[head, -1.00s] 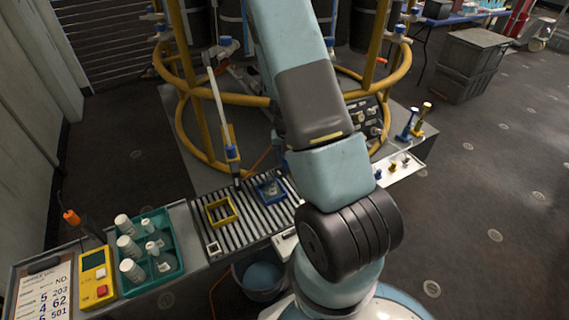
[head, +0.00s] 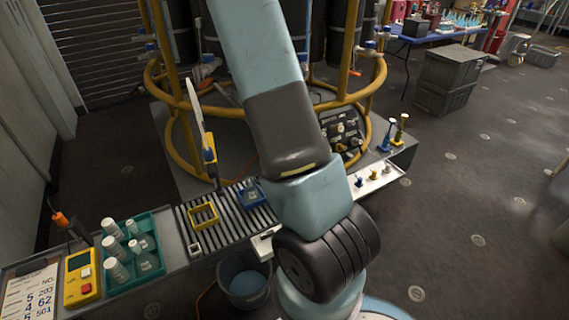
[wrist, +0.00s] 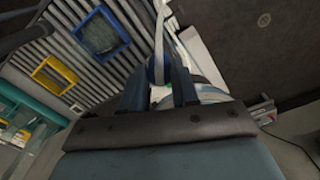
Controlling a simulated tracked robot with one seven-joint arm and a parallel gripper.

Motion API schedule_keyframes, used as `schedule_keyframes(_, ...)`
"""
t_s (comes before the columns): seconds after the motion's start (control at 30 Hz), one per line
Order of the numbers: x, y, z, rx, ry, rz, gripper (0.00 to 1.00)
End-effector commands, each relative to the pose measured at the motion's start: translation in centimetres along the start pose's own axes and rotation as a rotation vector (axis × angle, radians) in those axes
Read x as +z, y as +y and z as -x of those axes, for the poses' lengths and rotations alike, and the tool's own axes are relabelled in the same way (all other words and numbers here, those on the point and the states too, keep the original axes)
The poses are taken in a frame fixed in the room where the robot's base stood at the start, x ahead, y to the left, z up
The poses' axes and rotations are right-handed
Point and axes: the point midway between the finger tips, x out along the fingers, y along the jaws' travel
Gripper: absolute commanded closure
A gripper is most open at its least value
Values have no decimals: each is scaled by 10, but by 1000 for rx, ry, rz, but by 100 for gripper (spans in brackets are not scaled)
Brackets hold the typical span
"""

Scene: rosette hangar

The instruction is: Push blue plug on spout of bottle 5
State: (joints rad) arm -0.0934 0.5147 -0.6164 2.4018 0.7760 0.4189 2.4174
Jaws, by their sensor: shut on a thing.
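My gripper (wrist: 160,75) shows in the wrist view, its two dark blue fingers pointing away from the camera. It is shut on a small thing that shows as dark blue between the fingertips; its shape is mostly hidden. In the head view my arm hides the gripper. A blue plug (head: 359,181) stands on a white ledge (head: 368,190) beside a yellow and a pale one. Several white bottles (head: 117,270) stand in a green tray (head: 160,272) at the left. I cannot read which is bottle 5.
A slatted rack (head: 232,222) carries a yellow frame (head: 204,214) and a blue frame (head: 249,194). Both also show in the wrist view (wrist: 55,75). A bucket (head: 246,287) stands below. A yellow pipe ring (head: 160,92) rises behind.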

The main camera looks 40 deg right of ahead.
Motion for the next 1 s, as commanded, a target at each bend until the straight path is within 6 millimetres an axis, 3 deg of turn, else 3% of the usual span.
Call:
schedule_keyframes(0.3, 2, -6, 0, -1, 0, 2, 97)
schedule_keyframes(0.47, 8, 0, -3, -3, 0, 144, 97)
schedule_keyframes(1.0, 49, 47, -20, -11, 4, 1218, 97)
